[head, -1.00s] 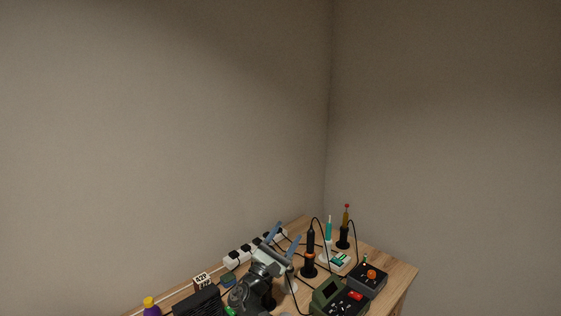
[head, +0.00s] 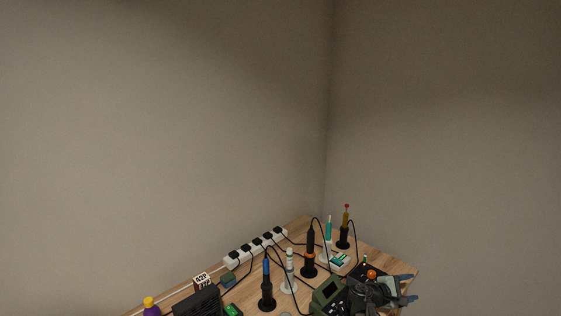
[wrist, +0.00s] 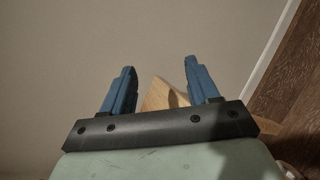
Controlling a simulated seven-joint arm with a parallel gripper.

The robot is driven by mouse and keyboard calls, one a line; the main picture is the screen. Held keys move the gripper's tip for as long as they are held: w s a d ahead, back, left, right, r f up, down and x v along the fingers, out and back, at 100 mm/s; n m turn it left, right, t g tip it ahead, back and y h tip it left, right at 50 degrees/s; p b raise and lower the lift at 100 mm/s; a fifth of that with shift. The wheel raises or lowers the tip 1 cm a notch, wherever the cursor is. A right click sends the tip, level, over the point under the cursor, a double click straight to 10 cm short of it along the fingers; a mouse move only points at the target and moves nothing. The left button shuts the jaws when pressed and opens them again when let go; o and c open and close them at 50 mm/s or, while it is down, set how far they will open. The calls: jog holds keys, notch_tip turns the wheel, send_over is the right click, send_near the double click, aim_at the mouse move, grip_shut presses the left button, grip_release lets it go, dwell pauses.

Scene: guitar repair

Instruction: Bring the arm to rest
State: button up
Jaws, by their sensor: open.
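The purple bottle (head: 151,308) with its yellow cap stands at the lower left edge of the head view, on the left part of the wooden bench; its lower part is cut off by the frame. My gripper (head: 409,286) is far from it, at the right end of the bench. In the wrist view my gripper (wrist: 158,85) has its two blue fingers spread apart with nothing between them. The fingers point toward a bench corner, the wall and the floor. The bottle does not show in the wrist view.
The bench (head: 232,297) holds a black box (head: 197,302), a white power strip (head: 256,247), a green device (head: 326,296) and several upright tools in stands, such as a blue-handled one (head: 266,285) and an orange-banded one (head: 310,254). Cables run between them. A wall stands behind.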

jog(key=s+d+f+m+g+y, duration=0.1)
jog(key=s+d+f+m+g, duration=0.15)
jog(key=s+d+f, duration=0.35)
jog(key=s+d+f+m+g+y, duration=0.2)
jog(key=s+d+f+m, duration=0.15)
jog(key=d, duration=0.45)
jog(key=s+f+m+g+y, duration=0.15)
jog(key=s+f, duration=0.25)
jog(key=f, duration=0.5)
jog(key=s+a+f+m+g+y, duration=0.1)
jog(key=s+a+f+y, duration=0.2)
jog(key=s+a+f, duration=0.45)
jog(key=s+a+f+m+g+y, duration=0.1)
jog(key=s+a+f+y, duration=0.3)
jog(key=a+f, duration=0.7)
jog(key=s+a+f+m+g+y, duration=0.1)
jog(key=s+a+g, duration=0.1)
jog(key=s+a, duration=0.7)
jog(key=s+a+f+m+g+y, duration=0.1)
jog(key=s+a+f+g+y, duration=0.1)
jog(key=s+a, duration=0.8)
jog(key=shift+s+f, duration=0.25)
jog(key=shift+a+m, duration=0.1)
jog(key=shift+m, duration=0.15)
